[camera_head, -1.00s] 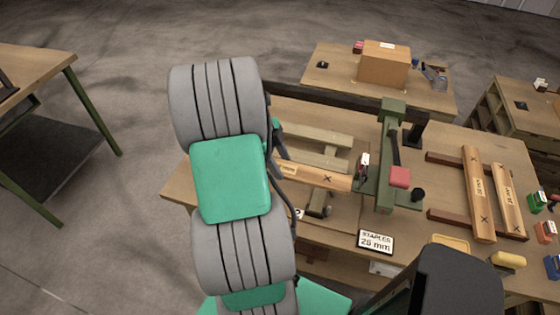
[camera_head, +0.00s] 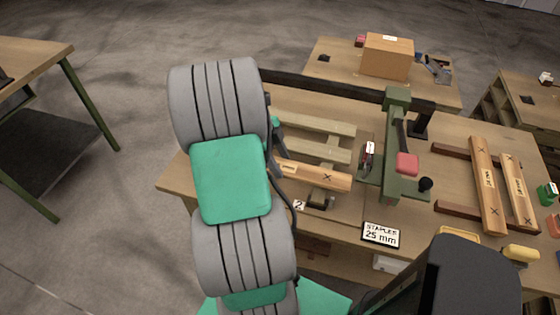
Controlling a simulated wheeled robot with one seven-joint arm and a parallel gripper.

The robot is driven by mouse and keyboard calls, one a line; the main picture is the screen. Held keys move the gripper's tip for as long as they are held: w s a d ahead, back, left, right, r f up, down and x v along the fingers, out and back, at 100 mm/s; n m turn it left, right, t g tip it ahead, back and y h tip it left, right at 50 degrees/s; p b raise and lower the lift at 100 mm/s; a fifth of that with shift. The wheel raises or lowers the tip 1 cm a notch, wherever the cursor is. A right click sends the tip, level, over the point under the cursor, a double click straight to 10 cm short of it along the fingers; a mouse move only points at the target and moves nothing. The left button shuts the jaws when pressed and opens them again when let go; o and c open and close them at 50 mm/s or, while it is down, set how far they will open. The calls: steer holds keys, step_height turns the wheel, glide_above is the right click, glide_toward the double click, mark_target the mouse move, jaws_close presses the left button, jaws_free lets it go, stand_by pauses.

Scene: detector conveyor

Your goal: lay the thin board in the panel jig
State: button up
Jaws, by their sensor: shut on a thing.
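A wooden board (camera_head: 318,175), marked with a label and an X, is taken as the thin board. It lies just in front of the pale bars of the panel jig (camera_head: 325,123), roughly parallel to them. Its left end is hidden behind my arm. Whether it touches the jig cannot be told. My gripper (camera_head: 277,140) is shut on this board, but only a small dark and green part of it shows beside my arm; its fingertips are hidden.
A green stapling press with a red pad (camera_head: 407,163) stands right of the jig. A staples sign (camera_head: 381,235) is at the bench front. Two labelled boards (camera_head: 488,185) (camera_head: 519,190) lie on dark rails at right. A cardboard box (camera_head: 387,56) sits on another table behind.

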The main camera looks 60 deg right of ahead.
steer(key=shift+f+b, duration=1.6)
steer(key=shift+b, duration=0.1)
steer(key=o, duration=1.6)
steer(key=shift+o, duration=0.2)
steer(key=shift+r, duration=0.1)
steer(key=v, duration=0.7)
steer(key=shift+w+r, duration=0.15)
steer(key=shift+r, duration=0.2)
